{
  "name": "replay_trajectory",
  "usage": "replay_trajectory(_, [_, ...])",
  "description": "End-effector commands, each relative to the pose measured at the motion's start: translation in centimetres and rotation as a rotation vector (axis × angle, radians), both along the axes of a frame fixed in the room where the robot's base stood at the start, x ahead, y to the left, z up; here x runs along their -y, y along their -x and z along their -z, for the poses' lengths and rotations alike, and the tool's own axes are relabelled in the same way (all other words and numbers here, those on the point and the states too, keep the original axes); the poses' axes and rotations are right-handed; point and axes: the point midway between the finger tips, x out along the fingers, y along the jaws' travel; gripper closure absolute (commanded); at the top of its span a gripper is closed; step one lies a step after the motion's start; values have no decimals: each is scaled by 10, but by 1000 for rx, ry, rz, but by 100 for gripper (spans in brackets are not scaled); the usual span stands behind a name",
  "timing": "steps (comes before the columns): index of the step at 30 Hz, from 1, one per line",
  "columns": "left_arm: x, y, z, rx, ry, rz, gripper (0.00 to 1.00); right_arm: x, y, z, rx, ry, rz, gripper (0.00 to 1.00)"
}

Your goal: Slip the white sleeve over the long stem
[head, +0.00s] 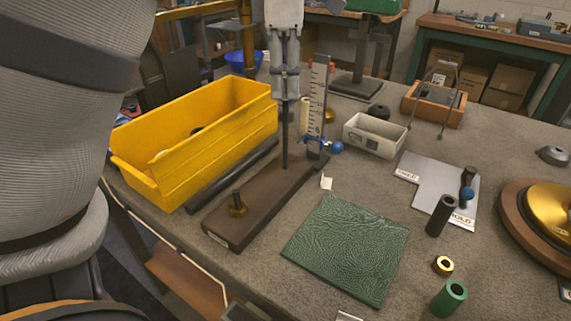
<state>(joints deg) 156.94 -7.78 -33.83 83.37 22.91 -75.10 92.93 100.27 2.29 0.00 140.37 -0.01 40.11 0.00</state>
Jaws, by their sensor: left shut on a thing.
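The long stem (285,142) is a thin dark rod standing upright on a brown wooden base (265,203). A short brass-collared stub (238,206) stands at the base's near end. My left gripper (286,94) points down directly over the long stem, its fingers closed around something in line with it. That is most likely the white sleeve, but the fingers hide it, and no white sleeve shows clearly elsewhere. I cannot tell whether the stem's top is inside it. My right gripper is not in view.
A yellow bin (190,152) stands left of the base, and an upright ruler stand (318,105) close to its right. A green mat (348,245) lies in front. A black tube (440,216), brass ring (443,265) and green tube (449,298) stand at the right.

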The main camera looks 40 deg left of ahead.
Motion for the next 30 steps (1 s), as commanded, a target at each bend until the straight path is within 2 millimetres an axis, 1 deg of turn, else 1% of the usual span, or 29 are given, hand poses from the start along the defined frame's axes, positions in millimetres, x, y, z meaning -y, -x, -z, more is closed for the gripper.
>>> replay_trajectory(5, [0, 0, 1, 0, 0, 0, 97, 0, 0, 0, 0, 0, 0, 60])
replay_trajectory(24, [0, 0, 38, 0, 1, 0, 97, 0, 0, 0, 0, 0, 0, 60])
replay_trajectory(30, [0, 0, 40, 1, 1, 0, 97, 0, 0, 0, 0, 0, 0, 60])
